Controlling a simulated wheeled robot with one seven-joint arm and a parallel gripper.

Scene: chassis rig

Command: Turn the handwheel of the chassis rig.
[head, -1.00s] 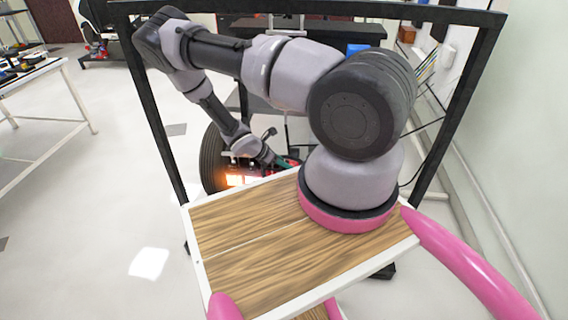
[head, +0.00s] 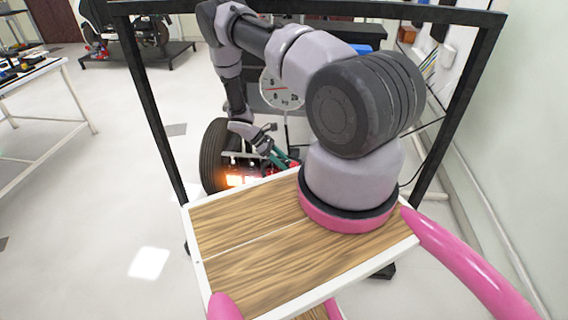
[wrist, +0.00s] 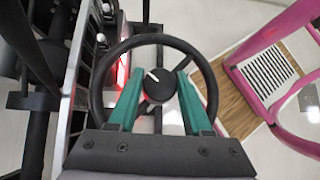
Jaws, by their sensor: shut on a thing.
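The handwheel (wrist: 160,92) fills the middle of the wrist view: a black ring with a round dark hub that bears a white mark. My gripper (wrist: 160,76) has two green fingers, one on each side of the hub inside the ring, and it is shut on the handwheel. The fingers hide part of the lower ring and spokes. In the head view my gripper (head: 284,160) reaches down to the chassis rig beyond the wooden deck. The handwheel cannot be made out clearly there.
A black tyre (head: 213,158) stands left of my gripper, close to glowing orange-white lights (head: 235,181). A round white dial (head: 282,88) is behind the arm. A white-framed table (head: 40,110) stands at the left. The floor between it and the rig is clear.

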